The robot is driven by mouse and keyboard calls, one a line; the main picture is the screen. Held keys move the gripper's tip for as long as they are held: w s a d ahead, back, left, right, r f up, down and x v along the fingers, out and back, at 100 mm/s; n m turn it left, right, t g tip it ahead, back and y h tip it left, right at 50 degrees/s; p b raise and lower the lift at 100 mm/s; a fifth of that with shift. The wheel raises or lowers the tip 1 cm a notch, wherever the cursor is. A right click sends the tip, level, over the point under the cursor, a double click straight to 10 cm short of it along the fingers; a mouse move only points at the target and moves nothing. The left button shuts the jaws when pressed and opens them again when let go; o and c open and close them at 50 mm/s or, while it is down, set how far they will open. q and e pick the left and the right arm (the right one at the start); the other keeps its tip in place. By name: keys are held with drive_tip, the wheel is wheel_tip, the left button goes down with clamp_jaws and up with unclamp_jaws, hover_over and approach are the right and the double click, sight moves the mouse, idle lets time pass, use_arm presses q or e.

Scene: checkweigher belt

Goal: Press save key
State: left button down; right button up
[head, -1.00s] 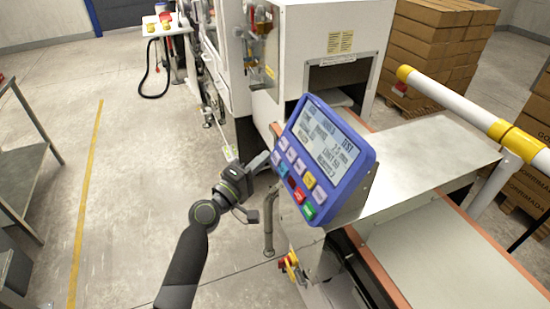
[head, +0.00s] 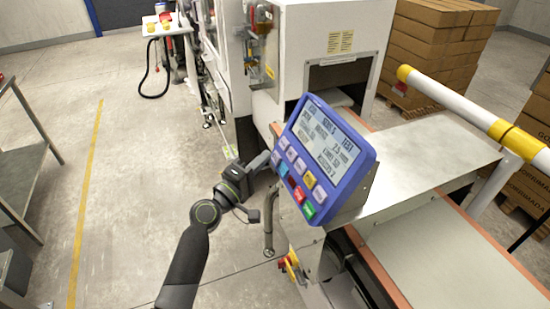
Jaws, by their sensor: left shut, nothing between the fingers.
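A blue control panel (head: 368,160) with a lit text screen (head: 325,142) stands tilted at the front of the checkweigher. Below the screen are two rows of keys, among them a yellow key (head: 310,180), a red key (head: 298,194) and a green key (head: 309,210). The key labels are too small to read, so I cannot tell which is the save key. My left gripper (head: 262,160) is shut and empty at the panel's left edge, its tips close to the leftmost keys. Whether they touch a key I cannot tell. My right gripper is not in view.
A steel belt bed (head: 430,150) and a lower belt (head: 440,262) lie right of the panel. A white and yellow rail (head: 460,108) crosses at the right. Boxes (head: 430,45) are stacked behind. The floor at left is clear up to a table (head: 20,150).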

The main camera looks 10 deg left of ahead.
use_arm(q)
drive_tip(key=shift+w+d+f, duration=0.15)
drive_tip(key=shift+d, duration=0.15)
drive_tip(key=shift+w+d+f+b, duration=0.2)
drive_tip(key=shift+d+b, duration=0.05)
drive_tip(key=shift+b, duration=0.15)
idle(0.5)
drive_tip(key=shift+a+r, duration=0.1)
idle(0.4)
drive_tip(key=shift+s+a+r+p, duration=0.3)
drive_tip(key=shift+s+a, duration=0.15)
drive_tip(key=shift+a, duration=0.05)
drive_tip(key=shift+s+a+r+p, duration=0.25)
drive_tip(key=shift+s+a+r, duration=0.15)
drive_tip(key=shift+a, duration=0.2)
drive_tip(key=shift+s+a+r+p, duration=0.35)
drive_tip(key=shift+s+a, duration=0.1)
drive_tip(key=shift+a, duration=0.2)
drive_tip(key=shift+s+a+r+p, duration=0.2)
drive_tip(key=shift+s+a+r, duration=0.2)
drive_tip(key=shift+a, duration=0.2)
